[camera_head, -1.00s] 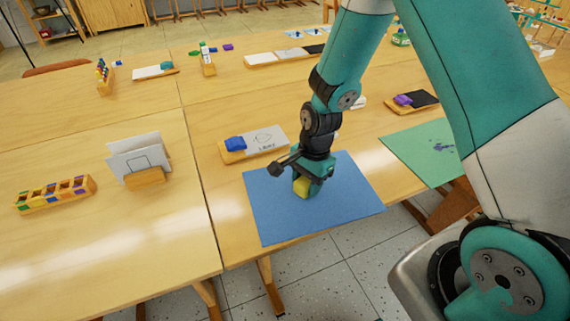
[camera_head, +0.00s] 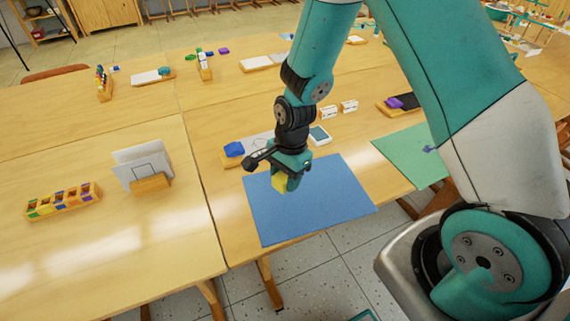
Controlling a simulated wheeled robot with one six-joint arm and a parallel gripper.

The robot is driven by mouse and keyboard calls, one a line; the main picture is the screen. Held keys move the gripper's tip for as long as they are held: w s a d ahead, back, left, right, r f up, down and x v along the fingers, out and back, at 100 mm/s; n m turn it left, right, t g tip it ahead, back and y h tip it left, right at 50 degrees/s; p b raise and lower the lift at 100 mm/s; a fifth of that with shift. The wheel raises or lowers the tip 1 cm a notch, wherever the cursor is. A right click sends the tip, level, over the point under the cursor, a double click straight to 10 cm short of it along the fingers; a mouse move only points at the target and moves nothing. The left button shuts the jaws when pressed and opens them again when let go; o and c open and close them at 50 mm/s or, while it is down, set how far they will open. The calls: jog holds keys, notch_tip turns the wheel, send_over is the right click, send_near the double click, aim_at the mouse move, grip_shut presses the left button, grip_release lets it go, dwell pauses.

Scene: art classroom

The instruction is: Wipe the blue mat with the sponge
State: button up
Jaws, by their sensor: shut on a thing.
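The blue mat (camera_head: 320,205) lies flat at the front edge of the table. My gripper (camera_head: 284,180) points down over the mat's back left part, shut on the yellow sponge (camera_head: 279,183). Only a small part of the sponge shows below the jaws. I cannot tell whether the sponge touches the mat or is just above it. No marks show on the visible part of the mat.
Behind the mat stands a wooden tray with a blue block (camera_head: 233,149), close to my gripper. A green mat (camera_head: 400,155) lies to the right. A card holder (camera_head: 150,183) and a box with coloured compartments (camera_head: 62,202) stand on the left table (camera_head: 120,255).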

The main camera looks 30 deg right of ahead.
jog(key=shift+r+p, duration=1.05)
jog(key=shift+r, duration=0.5)
